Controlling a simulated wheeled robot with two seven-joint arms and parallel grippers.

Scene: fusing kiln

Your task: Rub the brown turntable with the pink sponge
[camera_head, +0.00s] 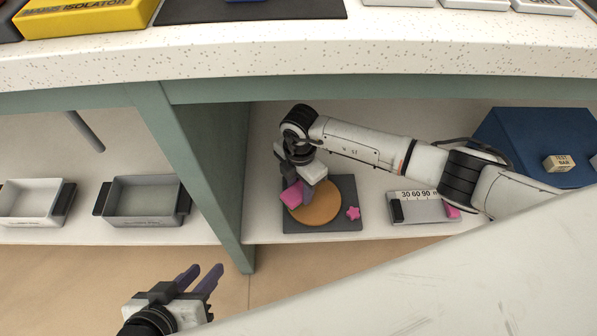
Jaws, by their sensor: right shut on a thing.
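The brown turntable (318,207) is a round disc on a dark grey square base (349,190) on the lower shelf. My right gripper (294,192) reaches in from the right and is shut on the pink sponge (292,197). The sponge is at the left edge of the disc; I cannot tell whether it touches the surface. The gripper hides part of the sponge and the base's far left side. My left gripper (200,279) is open and empty, in front of the shelf, low in the view.
A pink star (353,213) lies on the base, right of the disc. A grey timer-like scale (420,207) with a pink piece stands to the right. A green upright panel (207,150) divides the shelf. Grey trays (142,208) stand left of it. The white countertop (300,50) overhangs.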

